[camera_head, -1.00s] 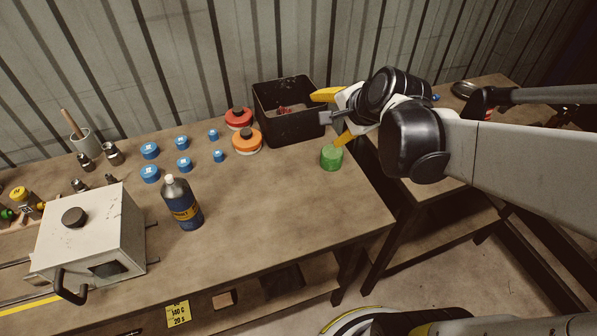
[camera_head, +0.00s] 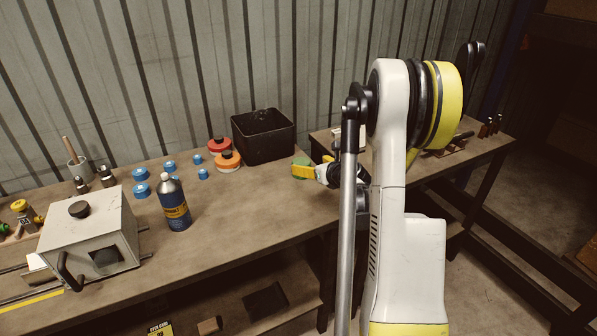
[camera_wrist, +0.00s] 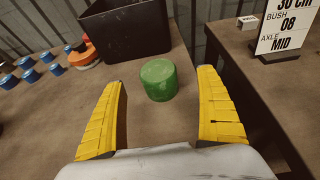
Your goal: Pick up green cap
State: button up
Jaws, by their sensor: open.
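The green cap (camera_wrist: 158,80) is a short upright cylinder on the table near its right end. In the wrist view it stands centred ahead of my gripper (camera_wrist: 162,110), between the lines of the two yellow fingers, with clear space on both sides. My gripper is open and empty, low over the table. In the head view my gripper (camera_head: 305,170) is at the table's right end, and the green cap (camera_head: 301,162) is mostly hidden behind a yellow finger.
A black bin (camera_head: 263,136) stands just behind the cap. Orange (camera_head: 228,161) and red (camera_head: 219,145) lidded containers and several blue caps (camera_head: 141,190) are to the left. A bottle (camera_head: 174,204) and a crimper box (camera_head: 88,237) stand further left. A sign (camera_wrist: 284,28) stands on the second table.

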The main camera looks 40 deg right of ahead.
aim_at(303, 164)
jog(key=x, duration=0.2)
jog(key=b+x, duration=0.1)
jog(key=x, duration=0.1)
jog(key=b+x, duration=0.1)
jog(key=x, duration=0.1)
jog(key=shift+w+a+f, duration=0.2)
jog(key=shift+w+f, duration=0.1)
jog(key=shift+s+r, duration=0.1)
jog(key=shift+c, duration=0.6)
jog(key=c, duration=0.8)
